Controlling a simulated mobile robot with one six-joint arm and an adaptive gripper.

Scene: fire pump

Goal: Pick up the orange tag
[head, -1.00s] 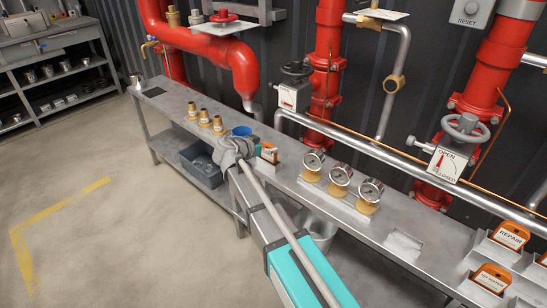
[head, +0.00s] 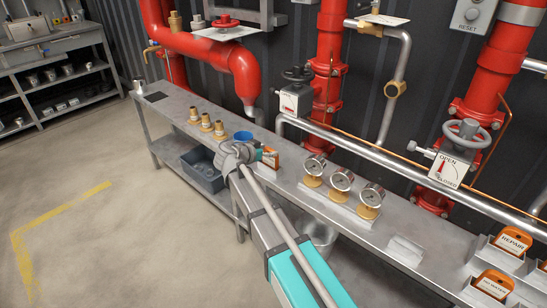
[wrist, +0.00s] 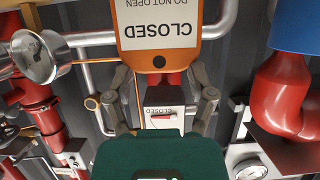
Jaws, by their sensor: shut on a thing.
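The orange tag (wrist: 158,55) has a white label reading CLOSED, DO NOT OPEN, upside down in the wrist view. It sits between the fingers of my gripper (wrist: 157,75), which is shut on it. In the head view the tag (head: 277,158) shows as a small orange patch at my gripper (head: 268,155), above the grey bench beside the blue cup. My wrist partly hides it there, and I cannot tell whether the tag touches the bench.
The blue cup (head: 243,136) is close behind my wrist. Several brass fittings (head: 206,122) stand to the left and gauges (head: 342,179) to the right on the bench (head: 290,188). Other orange tags (head: 511,240) stand in holders at far right. Red pipes rise behind.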

